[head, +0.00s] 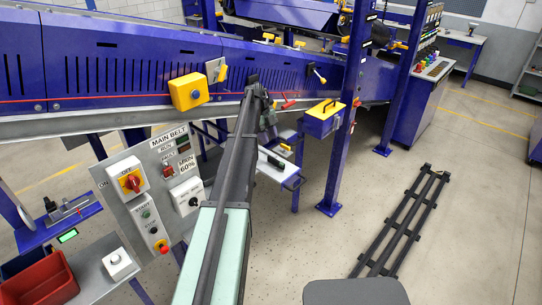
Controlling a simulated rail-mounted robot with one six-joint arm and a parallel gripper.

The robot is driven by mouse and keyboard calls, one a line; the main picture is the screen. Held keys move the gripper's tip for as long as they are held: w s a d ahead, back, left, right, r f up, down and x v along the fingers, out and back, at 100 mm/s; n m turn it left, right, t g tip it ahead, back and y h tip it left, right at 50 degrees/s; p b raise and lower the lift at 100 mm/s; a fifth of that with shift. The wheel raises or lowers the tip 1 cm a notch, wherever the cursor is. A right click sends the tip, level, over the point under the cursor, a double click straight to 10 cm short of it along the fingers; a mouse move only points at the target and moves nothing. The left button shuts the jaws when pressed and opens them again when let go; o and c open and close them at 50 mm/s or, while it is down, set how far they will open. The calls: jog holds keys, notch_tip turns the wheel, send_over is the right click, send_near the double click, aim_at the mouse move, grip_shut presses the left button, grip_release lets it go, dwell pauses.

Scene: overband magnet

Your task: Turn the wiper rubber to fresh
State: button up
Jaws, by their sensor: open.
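My arm reaches from the bottom middle up to the conveyor, and my gripper (268,118) is small and dark at its far end. It is open, and I see nothing between its fingers. I cannot pick out the wiper rubber with certainty. Close to the gripper, beside the belt frame, are small red parts (290,102). My arm hides part of the area around the stand.
The blue conveyor frame (120,65) crosses behind the arm, with a yellow box (188,91) on it. A control panel (158,190) stands left of the arm. A blue post (345,120) with a yellow-topped box (323,118) stands to the right. Dark rails (405,222) lie on open floor.

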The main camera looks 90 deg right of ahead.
aim_at(276, 160)
jog(key=shift+f, duration=0.2)
jog(key=b+x, duration=1)
jog(key=shift+s+a+f, duration=0.1)
jog(key=shift+f, duration=0.2)
jog(key=shift+r, duration=0.1)
grip_shut()
